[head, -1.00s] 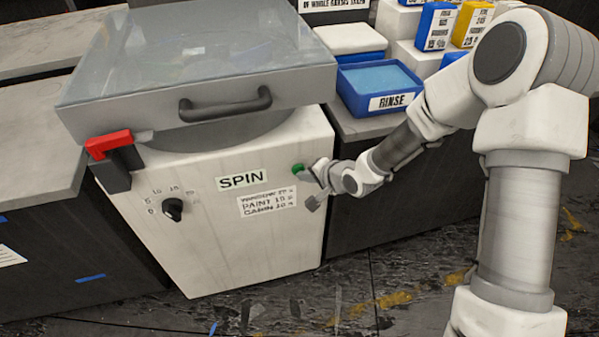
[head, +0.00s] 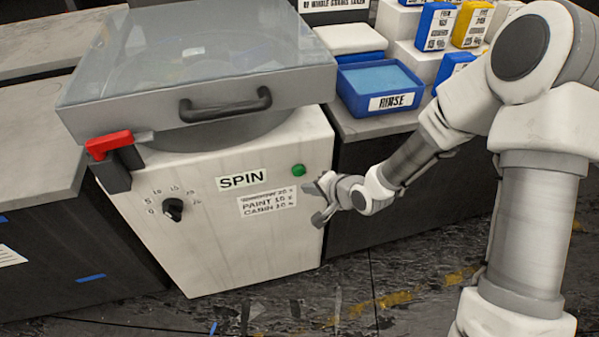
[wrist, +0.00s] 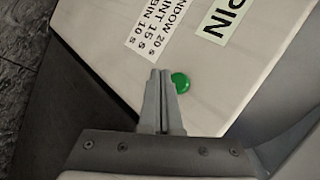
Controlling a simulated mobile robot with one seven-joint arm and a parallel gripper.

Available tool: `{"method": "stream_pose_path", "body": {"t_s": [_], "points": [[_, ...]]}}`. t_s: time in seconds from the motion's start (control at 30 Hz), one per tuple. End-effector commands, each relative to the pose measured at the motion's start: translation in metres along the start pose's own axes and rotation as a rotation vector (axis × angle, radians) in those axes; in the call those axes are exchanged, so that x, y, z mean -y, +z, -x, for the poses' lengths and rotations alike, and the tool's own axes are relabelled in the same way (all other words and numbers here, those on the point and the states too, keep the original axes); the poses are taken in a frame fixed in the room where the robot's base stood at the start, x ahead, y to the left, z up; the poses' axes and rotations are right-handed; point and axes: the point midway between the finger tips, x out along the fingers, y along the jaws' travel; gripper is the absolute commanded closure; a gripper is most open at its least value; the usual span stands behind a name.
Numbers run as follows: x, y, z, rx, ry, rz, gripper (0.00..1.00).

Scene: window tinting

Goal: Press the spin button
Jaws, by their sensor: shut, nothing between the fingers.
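The green spin button (head: 298,170) is on the front of the white spinner cabinet (head: 262,250), right of the SPIN label (head: 241,179). In the head view it is fully visible, and my gripper (head: 316,202) is just to its lower right. In the wrist view the green button (wrist: 180,82) shows beside the tips of my gripper (wrist: 160,75), partly covered by a finger. The fingers are together with nothing between them. The gap between fingertips and button is hard to judge.
A timer knob (head: 173,209) and a red-handled latch (head: 110,145) are on the cabinet's left. The clear lid (head: 200,60) with its black handle (head: 225,106) is down. A blue rinse tray (head: 380,85) stands on the right counter.

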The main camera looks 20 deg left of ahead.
Motion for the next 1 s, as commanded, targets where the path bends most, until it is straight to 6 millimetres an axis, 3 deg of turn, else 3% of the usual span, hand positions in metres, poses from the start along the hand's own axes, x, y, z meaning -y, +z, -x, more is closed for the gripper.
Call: {"method": "stream_pose_path", "body": {"t_s": [0.3, 1.0], "points": [[-0.013, 0.013, 0.018, 0.000, 0.000, -0.001, 1.00], [-0.013, 0.014, 0.018, 0.000, 0.000, 0.000, 1.00]]}}
